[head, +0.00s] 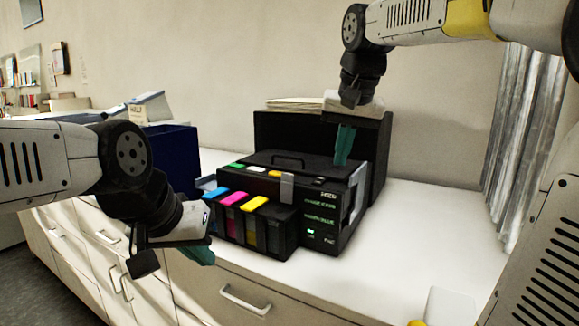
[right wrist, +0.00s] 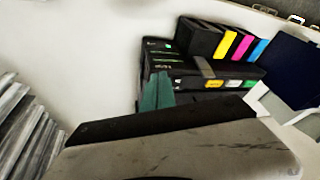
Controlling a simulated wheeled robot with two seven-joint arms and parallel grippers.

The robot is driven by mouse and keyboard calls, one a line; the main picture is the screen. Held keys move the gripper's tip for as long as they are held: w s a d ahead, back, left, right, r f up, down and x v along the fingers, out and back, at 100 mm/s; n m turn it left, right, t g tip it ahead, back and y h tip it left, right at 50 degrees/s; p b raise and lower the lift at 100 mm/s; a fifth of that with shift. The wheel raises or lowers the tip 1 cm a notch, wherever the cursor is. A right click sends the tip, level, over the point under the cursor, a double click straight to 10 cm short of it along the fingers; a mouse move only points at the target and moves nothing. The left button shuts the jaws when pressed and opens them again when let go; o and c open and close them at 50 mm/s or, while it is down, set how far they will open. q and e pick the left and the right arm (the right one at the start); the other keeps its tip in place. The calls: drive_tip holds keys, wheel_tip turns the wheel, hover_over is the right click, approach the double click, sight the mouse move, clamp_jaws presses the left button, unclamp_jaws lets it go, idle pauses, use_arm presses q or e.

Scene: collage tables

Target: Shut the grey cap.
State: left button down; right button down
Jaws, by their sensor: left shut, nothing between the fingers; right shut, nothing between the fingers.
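A black printer-like machine (head: 333,222) stands on the white counter, with coloured caps along its top front edge. A grey cap (head: 287,187) shows as an upright strip at that front edge, right of the yellow cap (head: 274,174). The grey cap is also a strip in the right wrist view (right wrist: 205,68); its hinge cannot be made out. My right gripper (head: 343,148), with teal fingers, is shut and empty over the machine's right top, apart from the grey cap. My left gripper (head: 203,256) is shut and empty low at the machine's front left.
Cartridges with blue, magenta and yellow tops (head: 256,203) jut from the machine's front. A dark blue box (head: 172,158) stands to its left. A black block (head: 378,150) with papers on top is behind. The counter (head: 425,225) is clear at the right, near a grey curtain (head: 510,140).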

drive_tip(key=w+a+r+m+g+h, duration=0.1)
drive_tip(key=w+a, duration=0.2)
drive_tip(key=w, duration=0.2)
drive_tip(key=w+a+r+m, duration=0.1)
drive_tip(key=w+a+r, duration=0.1)
drive_tip(key=w, duration=0.3)
drive_tip(key=m+h, duration=0.1)
drive_tip(key=m, duration=0.1)
hover_over(287, 188)
drive_tip(key=w+d, duration=0.3)
drive_tip(key=w, duration=0.2)
drive_tip(key=shift+g, duration=0.4)
drive_tip(key=x, duration=0.3)
drive_tip(key=s+x, duration=0.1)
drive_tip(key=x, duration=0.2)
drive_tip(key=a+x, duration=0.1)
drive_tip(key=x, duration=0.3)
drive_tip(key=shift+s+f, duration=0.25)
drive_tip(key=shift+s, duration=0.15)
drive_tip(key=s+a, duration=0.1)
drive_tip(key=s, duration=0.1)
drive_tip(key=shift+s+a+r, duration=0.1)
drive_tip(key=shift+s+a, duration=0.25)
drive_tip(key=shift+a, duration=0.05)
drive_tip(key=shift+s+a, duration=0.15)
drive_tip(key=shift+s, duration=0.15)
drive_tip(key=shift+s, duration=0.1)
